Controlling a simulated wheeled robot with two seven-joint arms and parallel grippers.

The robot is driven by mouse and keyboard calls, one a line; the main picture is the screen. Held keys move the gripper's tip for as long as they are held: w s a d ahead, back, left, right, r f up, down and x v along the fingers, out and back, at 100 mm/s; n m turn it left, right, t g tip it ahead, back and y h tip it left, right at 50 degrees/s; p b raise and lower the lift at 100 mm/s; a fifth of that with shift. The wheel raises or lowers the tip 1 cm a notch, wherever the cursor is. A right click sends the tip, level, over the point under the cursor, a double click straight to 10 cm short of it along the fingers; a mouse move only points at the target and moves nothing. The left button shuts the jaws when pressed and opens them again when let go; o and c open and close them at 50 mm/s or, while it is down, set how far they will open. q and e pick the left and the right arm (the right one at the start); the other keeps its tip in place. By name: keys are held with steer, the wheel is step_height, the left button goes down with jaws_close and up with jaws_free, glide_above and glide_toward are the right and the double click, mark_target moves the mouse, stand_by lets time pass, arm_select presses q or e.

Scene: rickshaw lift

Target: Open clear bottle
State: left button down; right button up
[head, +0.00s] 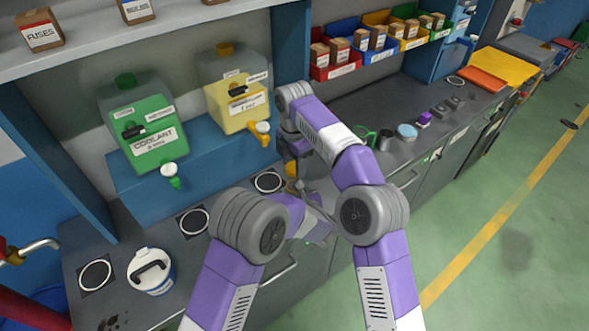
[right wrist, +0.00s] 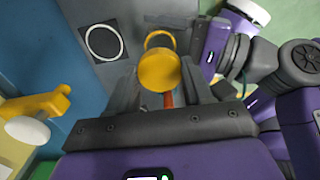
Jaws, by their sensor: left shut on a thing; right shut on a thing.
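In the head view my right gripper (head: 294,158) reaches down in front of the shelf by the yellow jug. The right wrist view shows a round yellow cap (right wrist: 159,72) between its fingers (right wrist: 165,90), which are shut on it. A yellow ring (right wrist: 159,40) shows just beyond the cap, and a red-orange strip below it. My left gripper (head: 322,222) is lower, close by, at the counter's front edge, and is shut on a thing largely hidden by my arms. I cannot clearly make out the clear bottle's body in either view.
A green coolant jug (head: 140,120) and a yellow jug (head: 236,98) with taps stand on the blue shelf. A white lidded tub (head: 152,272) stands at left. A green mug (head: 366,138) and small items stand at right.

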arm_select(q)
steer(key=shift+c, duration=0.9)
jaws_free()
